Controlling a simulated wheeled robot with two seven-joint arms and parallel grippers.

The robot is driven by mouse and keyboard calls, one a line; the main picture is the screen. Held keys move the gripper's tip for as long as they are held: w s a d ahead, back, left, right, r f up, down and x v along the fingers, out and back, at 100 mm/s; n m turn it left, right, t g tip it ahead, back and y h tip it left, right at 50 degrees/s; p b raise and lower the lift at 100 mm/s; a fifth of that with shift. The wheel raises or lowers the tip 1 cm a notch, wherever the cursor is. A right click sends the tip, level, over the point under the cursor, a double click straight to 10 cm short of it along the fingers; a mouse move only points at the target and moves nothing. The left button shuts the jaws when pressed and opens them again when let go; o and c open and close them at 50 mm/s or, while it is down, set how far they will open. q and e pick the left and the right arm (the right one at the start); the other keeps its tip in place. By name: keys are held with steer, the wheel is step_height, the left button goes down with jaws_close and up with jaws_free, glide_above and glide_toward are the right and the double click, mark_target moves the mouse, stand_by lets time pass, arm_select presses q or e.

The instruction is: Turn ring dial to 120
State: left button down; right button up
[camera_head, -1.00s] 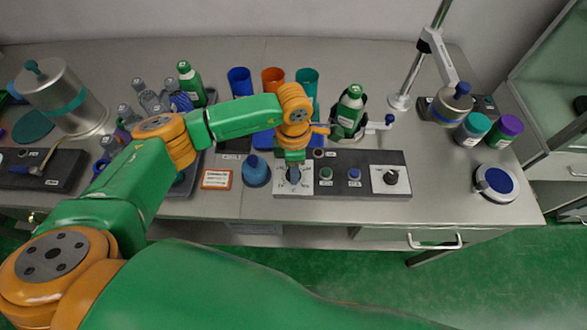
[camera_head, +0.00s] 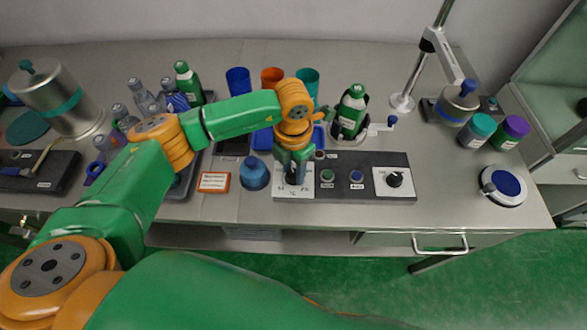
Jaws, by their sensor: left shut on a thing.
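The control panel (camera_head: 350,161) is a dark box near the front edge of the bench, with a white dial plate at each end. My left gripper (camera_head: 294,177) points down at the left dial plate (camera_head: 283,192) and is shut on its dark knob, which is mostly hidden between the fingers. The scale marks and the knob's pointer are too small to read. The right dial (camera_head: 394,180) has a black knob in plain view. A green button (camera_head: 327,176) and a blue button (camera_head: 356,177) sit between the dials. My right gripper is out of view.
A green-and-white bottle (camera_head: 352,108) stands in a holder behind the panel. Blue, orange and teal cups stand behind my arm. The bench right of the panel is clear up to a round blue-topped device (camera_head: 503,186).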

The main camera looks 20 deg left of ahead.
mark_target(293, 174)
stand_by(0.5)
arm_select(q)
steer(key=shift+c, duration=2.2)
jaws_free()
step_height(293, 174, up, 6)
steer(key=shift+r+b, duration=0.1)
steer(key=shift+b, duration=0.7)
steer(key=shift+r, duration=0.45)
steer(key=shift+s, duration=0.1)
